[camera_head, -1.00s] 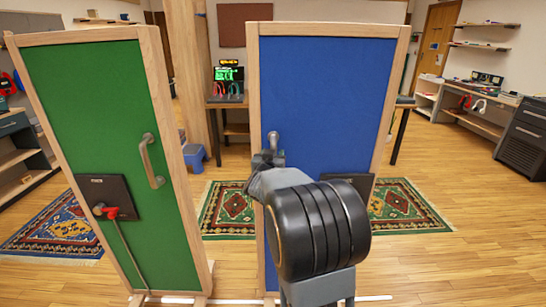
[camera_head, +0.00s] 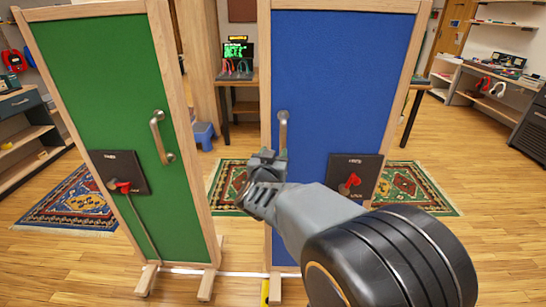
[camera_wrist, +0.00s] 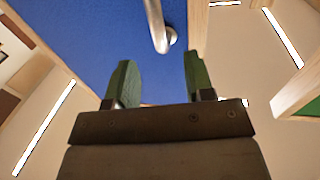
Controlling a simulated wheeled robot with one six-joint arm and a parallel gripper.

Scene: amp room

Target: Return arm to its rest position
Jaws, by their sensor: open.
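My gripper (camera_head: 268,172) is in front of the lower left part of the blue panel (camera_head: 340,85), just below its metal handle (camera_head: 283,130). In the wrist view my gripper (camera_wrist: 158,85) has its two green fingers apart with nothing between them. The blue panel (camera_wrist: 100,35) and its handle (camera_wrist: 156,25) show beyond the fingertips. The handle looks apart from the fingers. My forearm crosses the lower right of the head view and hides the lower part of the blue panel.
A green panel (camera_head: 100,80) with a handle (camera_head: 160,137) and a black plate with a red connector (camera_head: 122,186) stands at left. A similar black plate (camera_head: 352,176) is on the blue panel. Rugs and a desk lie behind. A gap separates the panels.

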